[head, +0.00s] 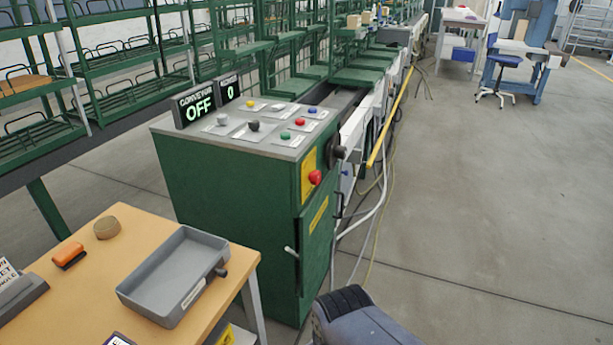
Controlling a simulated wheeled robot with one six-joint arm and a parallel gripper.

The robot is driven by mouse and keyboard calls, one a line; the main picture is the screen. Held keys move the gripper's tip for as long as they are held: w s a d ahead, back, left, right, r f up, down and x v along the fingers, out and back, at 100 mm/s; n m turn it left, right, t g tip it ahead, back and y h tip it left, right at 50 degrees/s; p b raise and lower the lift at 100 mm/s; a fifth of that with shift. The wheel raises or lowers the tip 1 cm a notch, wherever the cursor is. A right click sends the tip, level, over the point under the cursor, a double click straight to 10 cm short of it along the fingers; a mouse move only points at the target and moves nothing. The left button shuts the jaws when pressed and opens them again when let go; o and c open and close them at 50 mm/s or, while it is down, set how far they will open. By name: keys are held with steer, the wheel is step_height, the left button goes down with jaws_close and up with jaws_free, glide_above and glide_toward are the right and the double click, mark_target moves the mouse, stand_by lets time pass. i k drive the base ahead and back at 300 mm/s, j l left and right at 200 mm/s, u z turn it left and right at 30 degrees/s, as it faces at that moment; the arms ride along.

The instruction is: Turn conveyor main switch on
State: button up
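The green conveyor control cabinet (235,205) stands in the middle of the head view. Its display (195,104) reads CONVEYOR OFF. The sloped grey top carries a grey knob (222,119), a black knob (254,125) and several coloured buttons; their labels are too small to read. A red knob (315,177) sits by a yellow plate on the right face, below a round black part (337,153). I cannot tell which control is the main switch. A blue-grey part at the bottom edge looks like my arm; no gripper fingers show.
A wooden table (145,232) with a grey tray (150,307) stands at the front left. A lever handle (291,252) sticks out from the cabinet door. Cables hang and lie right of the cabinet. Green racks line the back left. The floor (480,210) at right is clear.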

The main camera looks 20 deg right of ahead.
mark_target(315, 178)
steer(key=i+l+z, duration=0.15)
steer(key=i+l, duration=0.2)
steer(key=i+l+z, duration=0.1)
steer(key=i+l, duration=0.15)
steer(key=i, duration=0.3)
